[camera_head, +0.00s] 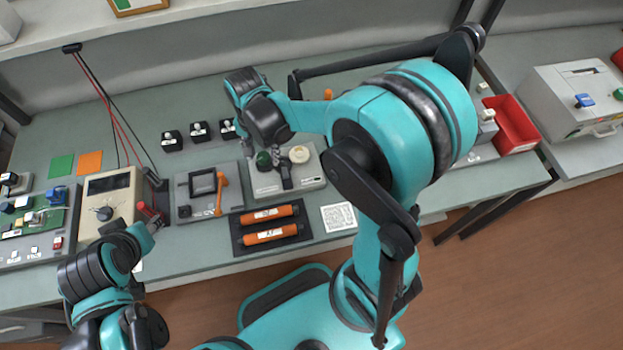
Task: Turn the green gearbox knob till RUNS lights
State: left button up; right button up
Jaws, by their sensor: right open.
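The gearbox unit (310,180) is a pale grey plate on the bench, near the middle. Its dark green knob (264,160) shows at the upper left, with a round cream part (299,154) to its right. My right arm reaches over the unit from the right. My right gripper (284,172) is open and looks to be just right of the green knob; contact cannot be told. Its dark fingers are hard to separate from the unit's dark parts. No lit RUNS sign can be made out. My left gripper (153,226) is at the lower left, small and unclear.
A panel with an orange lever (222,195) stands left of the gearbox. A black tray (238,240) with two orange cartridges lies in front. A cream meter (110,198) is near my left gripper. A red bin (512,125) stands at the right.

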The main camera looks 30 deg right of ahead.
jog(key=c, duration=0.9)
jog(key=m, duration=0.9)
jog(key=shift+m, duration=0.4)
jog(key=m, duration=1)
jog(key=shift+m, duration=0.4)
jog(key=o, duration=0.9)
